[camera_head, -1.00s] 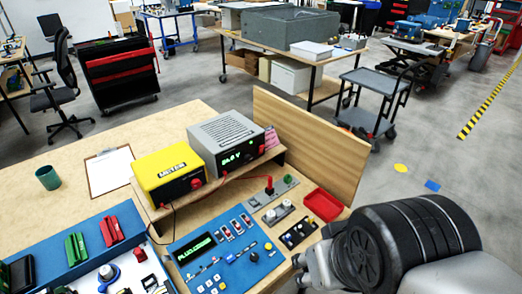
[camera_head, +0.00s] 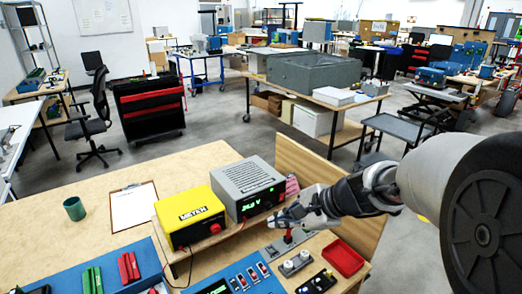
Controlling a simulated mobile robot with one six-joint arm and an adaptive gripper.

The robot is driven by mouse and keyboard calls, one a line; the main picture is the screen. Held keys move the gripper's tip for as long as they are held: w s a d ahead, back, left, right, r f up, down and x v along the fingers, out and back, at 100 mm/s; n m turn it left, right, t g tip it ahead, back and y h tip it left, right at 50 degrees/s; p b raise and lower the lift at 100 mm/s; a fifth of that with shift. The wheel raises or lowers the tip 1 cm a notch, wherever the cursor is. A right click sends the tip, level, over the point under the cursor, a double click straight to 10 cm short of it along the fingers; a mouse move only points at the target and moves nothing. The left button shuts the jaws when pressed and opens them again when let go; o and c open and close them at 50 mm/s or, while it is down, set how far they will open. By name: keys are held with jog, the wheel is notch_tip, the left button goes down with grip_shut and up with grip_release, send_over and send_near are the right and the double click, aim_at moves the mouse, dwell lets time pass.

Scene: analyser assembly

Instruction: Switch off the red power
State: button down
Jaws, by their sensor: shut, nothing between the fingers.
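The grey power supply (camera_head: 243,180), with a lit green display (camera_head: 257,203), stands on the wooden riser. Below, a grey panel (camera_head: 268,250) carries an upright red plug or lever (camera_head: 288,236). My gripper (camera_head: 272,222) is shut and empty, pointing left in front of the supply's lower right front. It appears just above the red plug or lever; whether it touches anything cannot be told.
A yellow meter (camera_head: 190,215) with a red knob stands left of the supply. A red tray (camera_head: 343,258) lies at the right, before an upright wooden board (camera_head: 310,165). A blue panel (camera_head: 240,278) with switches is in front. A clipboard (camera_head: 134,207) and green cup (camera_head: 74,209) stand left.

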jog(key=w+d+f+m+t+h+p, duration=0.1)
jog(key=w+d+f+m+t, duration=0.3)
jog(key=w+d+f+m, duration=0.9)
jog(key=w+m, duration=0.1)
jog(key=w, duration=0.2)
jog(key=shift+d+f+p, duration=0.25)
jog(key=shift+f+p, duration=0.05)
jog(key=shift+p, duration=0.1)
jog(key=b, duration=0.3)
send_near(282, 197)
jog(key=w+a+f, duration=0.2)
jog(key=w+f, duration=0.1)
jog(key=f, duration=0.1)
jog(key=shift+w+a+f, duration=0.15)
jog(key=shift+w+f, duration=0.05)
jog(key=shift+f, duration=0.05)
jog(key=shift+r+p, duration=0.15)
jog(key=shift+p, duration=0.3)
